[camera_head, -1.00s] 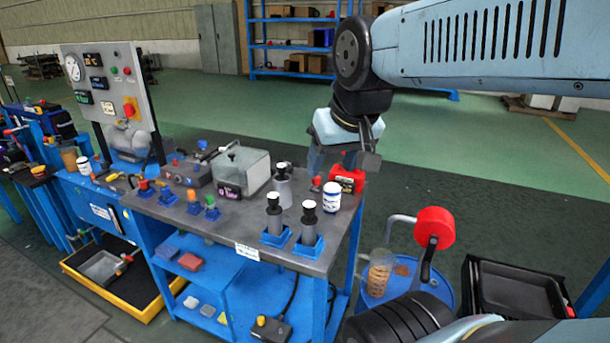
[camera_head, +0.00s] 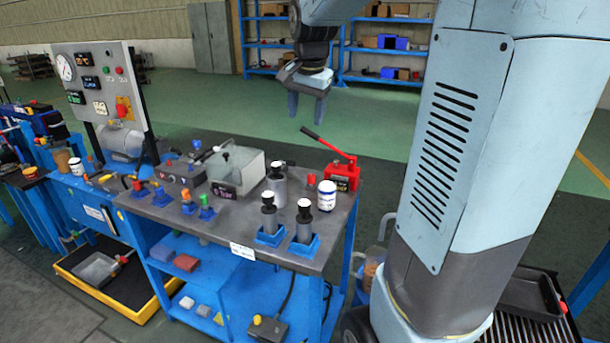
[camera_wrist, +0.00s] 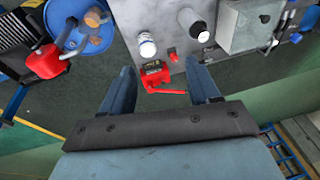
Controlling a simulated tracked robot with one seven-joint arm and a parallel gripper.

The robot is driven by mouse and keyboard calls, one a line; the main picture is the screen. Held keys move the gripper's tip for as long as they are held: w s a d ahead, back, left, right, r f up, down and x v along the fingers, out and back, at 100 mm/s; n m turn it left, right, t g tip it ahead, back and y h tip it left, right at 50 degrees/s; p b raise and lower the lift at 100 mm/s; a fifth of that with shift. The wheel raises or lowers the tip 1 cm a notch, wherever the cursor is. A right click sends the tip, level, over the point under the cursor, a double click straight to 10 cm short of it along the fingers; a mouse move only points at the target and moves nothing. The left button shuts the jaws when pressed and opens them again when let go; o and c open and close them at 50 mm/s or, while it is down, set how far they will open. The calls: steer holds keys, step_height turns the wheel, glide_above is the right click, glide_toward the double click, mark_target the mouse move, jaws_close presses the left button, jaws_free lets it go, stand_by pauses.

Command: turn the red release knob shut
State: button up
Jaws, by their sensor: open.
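A red hand pump (camera_head: 341,176) with a long red lever (camera_head: 326,144) stands at the bench's far right corner. A small red knob (camera_head: 311,180) sits just left of the pump. In the wrist view, the red pump (camera_wrist: 155,74) and its lever (camera_wrist: 172,91) show between my fingers but beyond them, and the small red knob (camera_wrist: 172,55) is just above the pump in the picture. My gripper (camera_head: 306,108) is open and empty, raised above and behind the pump and apart from it. Both fingers also show in the wrist view (camera_wrist: 160,72). The knob's turned position is too small to tell.
A white jar (camera_head: 327,196) stands near the pump. Several dark cylinders with white tops, such as one in a blue holder (camera_head: 305,220), stand left of it. A clear-covered box (camera_head: 236,170) is further left. My arm hides the right side. Open floor lies behind the bench.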

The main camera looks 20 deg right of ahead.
steer(key=w+d+f+m+g, duration=0.1)
steer(key=w+d+f+m, duration=0.25)
steer(key=w, duration=0.35)
steer(key=w+d+f+m+g, duration=0.1)
steer(key=w+d+f+m, duration=0.1)
steer(key=w+f, duration=0.35)
steer(key=m+g, duration=0.1)
steer(key=m, duration=0.5)
glide_above(311, 175)
step_height(311, 175, down, 11)
step_height(311, 175, down, 13)
steer(key=shift+f, duration=0.2)
steer(key=c, duration=1)
steer(key=shift+a, duration=0.15)
steer(key=shift+c, duration=0.2)
steer(key=shift+n, duration=0.25)
